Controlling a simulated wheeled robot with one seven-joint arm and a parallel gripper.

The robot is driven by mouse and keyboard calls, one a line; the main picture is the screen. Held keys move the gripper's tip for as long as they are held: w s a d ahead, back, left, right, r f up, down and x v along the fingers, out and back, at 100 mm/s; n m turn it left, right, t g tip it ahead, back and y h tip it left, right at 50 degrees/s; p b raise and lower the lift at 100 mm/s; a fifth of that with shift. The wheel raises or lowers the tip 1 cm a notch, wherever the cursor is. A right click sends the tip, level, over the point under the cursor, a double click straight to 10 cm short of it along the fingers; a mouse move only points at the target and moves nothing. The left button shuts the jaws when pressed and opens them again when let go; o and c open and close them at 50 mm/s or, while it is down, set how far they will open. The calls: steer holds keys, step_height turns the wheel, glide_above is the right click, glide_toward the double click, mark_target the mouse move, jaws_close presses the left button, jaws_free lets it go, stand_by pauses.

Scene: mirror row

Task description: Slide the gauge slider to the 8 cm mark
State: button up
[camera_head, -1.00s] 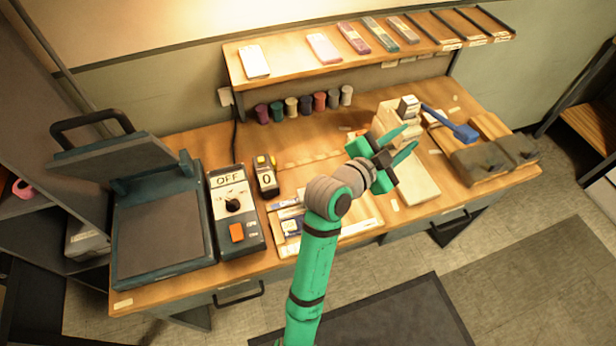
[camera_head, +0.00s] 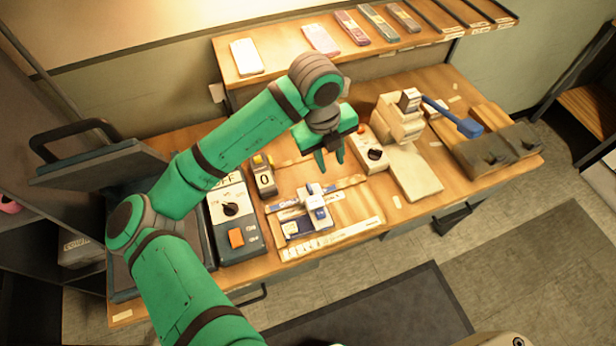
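The gauge board (camera_head: 352,207) lies on the bench, with a pale ruler strip (camera_head: 345,236) along its front edge. A white and blue piece that looks like the slider (camera_head: 316,208) stands on the board, left of its middle. The ruler's marks are too small to read, so I cannot tell which mark it is at. My gripper (camera_head: 331,164) hangs above and behind the board, fingers pointing down, apart and empty. It does not touch the slider.
Left of the board are a control box with an orange switch (camera_head: 236,238) and a small counter showing 0 (camera_head: 263,179). A shelf (camera_head: 290,75) runs behind.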

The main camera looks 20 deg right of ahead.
steer(key=y, duration=0.2)
glide_above(310, 187)
steer(key=shift+m, duration=0.4)
step_height(310, 187, down, 10)
steer(key=shift+w+f, duration=0.1)
jaws_close()
